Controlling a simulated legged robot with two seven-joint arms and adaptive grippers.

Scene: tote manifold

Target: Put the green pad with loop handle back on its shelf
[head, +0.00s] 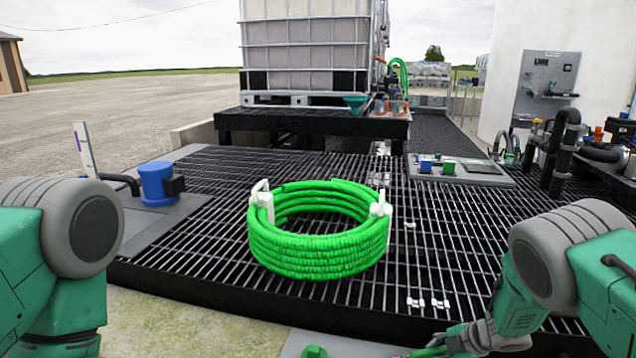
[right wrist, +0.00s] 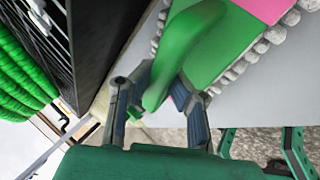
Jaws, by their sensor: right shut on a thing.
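The green pad (right wrist: 222,58) shows in the right wrist view, with a pink patch and a beaded grey edge. Its green loop handle (right wrist: 160,70) rises between the fingers of my right gripper (right wrist: 161,84), which is shut on it. The pad lies over or close above a pale grey surface (right wrist: 250,100); I cannot tell if they touch. In the head view, my right wrist is low at the right, and the pad is mostly out of frame. My left gripper is not in view; only its arm shows at the left edge. I cannot make out which surface is the shelf.
A coiled green hose (head: 318,245) stands on black grating (head: 440,270). A blue-capped fitting (head: 157,184) is at the left. A grey panel with small blocks (head: 480,172) and black pipes (head: 560,150) are at the right. A caged tank (head: 305,50) stands behind.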

